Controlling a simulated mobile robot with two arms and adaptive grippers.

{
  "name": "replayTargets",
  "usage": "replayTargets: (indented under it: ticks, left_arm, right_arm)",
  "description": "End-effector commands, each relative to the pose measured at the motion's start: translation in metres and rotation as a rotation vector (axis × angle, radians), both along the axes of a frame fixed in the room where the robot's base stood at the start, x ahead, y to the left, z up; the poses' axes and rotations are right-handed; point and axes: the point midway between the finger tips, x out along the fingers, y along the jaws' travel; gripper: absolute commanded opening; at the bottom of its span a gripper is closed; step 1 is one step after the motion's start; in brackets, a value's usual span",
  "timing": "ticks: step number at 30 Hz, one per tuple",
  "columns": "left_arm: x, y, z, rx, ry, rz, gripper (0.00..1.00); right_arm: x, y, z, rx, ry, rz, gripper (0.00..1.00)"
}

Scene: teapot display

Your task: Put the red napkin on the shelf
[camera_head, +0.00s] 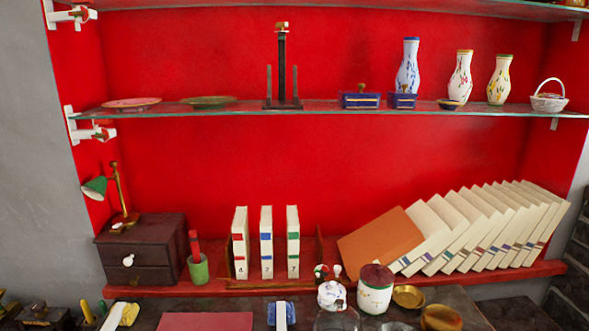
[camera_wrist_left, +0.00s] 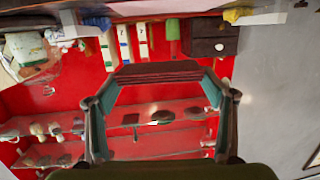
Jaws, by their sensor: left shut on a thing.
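In the left wrist view, my left gripper (camera_wrist_left: 158,75) is shut on a flat, folded dark red piece, which looks like the red napkin (camera_wrist_left: 158,70). It lies between the two teal-padded fingers, in front of the red-backed shelves. A flat red piece (camera_head: 205,321) also shows at the bottom edge of the head view, cut off by the frame; I cannot tell whether it is the same napkin. The red lower shelf (camera_head: 330,283) holds books, and the glass shelf (camera_head: 230,114) runs above it. No gripper shows in the head view. My right gripper is in neither view.
The glass shelf has bare room between the green plate (camera_head: 208,101) and the black stand (camera_head: 282,75). Below are a drawer box (camera_head: 142,250), a green pot (camera_head: 198,269) and leaning books (camera_head: 470,235). Jars and bowls (camera_head: 442,318) crowd the front right.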

Motion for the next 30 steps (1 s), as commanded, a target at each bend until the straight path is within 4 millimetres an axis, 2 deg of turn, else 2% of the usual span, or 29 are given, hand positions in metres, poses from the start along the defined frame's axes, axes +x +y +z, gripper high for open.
replayTargets:
  ticks: [1,7,16,23,30]
  left_arm:
    - [-0.001,0.0,-0.008,-0.004,0.006,-0.024,0.51]
    - [-0.002,-0.005,-0.024,-0.005,0.003,-0.152,0.51]
    - [-0.007,-0.014,-0.03,0.005,-0.005,-0.338,0.51]
    - [-0.011,-0.018,-0.023,0.007,-0.007,-0.463,0.51]
    - [-0.016,-0.017,0.0,0.006,-0.007,-0.578,0.51]
  right_arm:
    - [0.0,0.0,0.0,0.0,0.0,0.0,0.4]
    - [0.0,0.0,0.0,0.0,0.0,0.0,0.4]
    - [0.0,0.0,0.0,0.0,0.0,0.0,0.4]
    - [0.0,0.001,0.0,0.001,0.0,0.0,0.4]
    - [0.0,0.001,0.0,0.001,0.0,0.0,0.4]
